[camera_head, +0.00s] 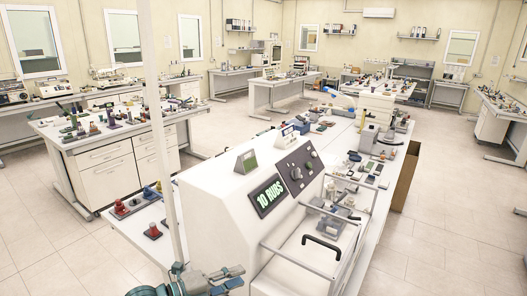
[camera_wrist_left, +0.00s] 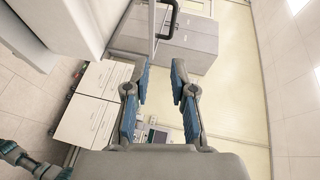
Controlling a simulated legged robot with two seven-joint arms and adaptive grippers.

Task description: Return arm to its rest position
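My left gripper (camera_head: 230,276) shows at the bottom edge of the head view, in front of the white testing machine (camera_head: 225,218). It is empty, and its fingers point right. In the left wrist view the two blue-padded fingers (camera_wrist_left: 160,78) stand apart with a clear gap and nothing between them. The black door handle (camera_head: 321,246) of the machine is to the right of the gripper in the head view, apart from it. The handle also shows beyond the fingertips in the wrist view (camera_wrist_left: 173,20). My right gripper is not in view.
The machine's display (camera_head: 267,196) reads "10 RUBS". A clear guard (camera_head: 318,226) with a metal frame covers its test area. A small red-topped item (camera_head: 153,231) lies on the bench left of the machine. A cluttered white workbench (camera_head: 105,160) stands further left. Open floor (camera_head: 440,240) lies at right.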

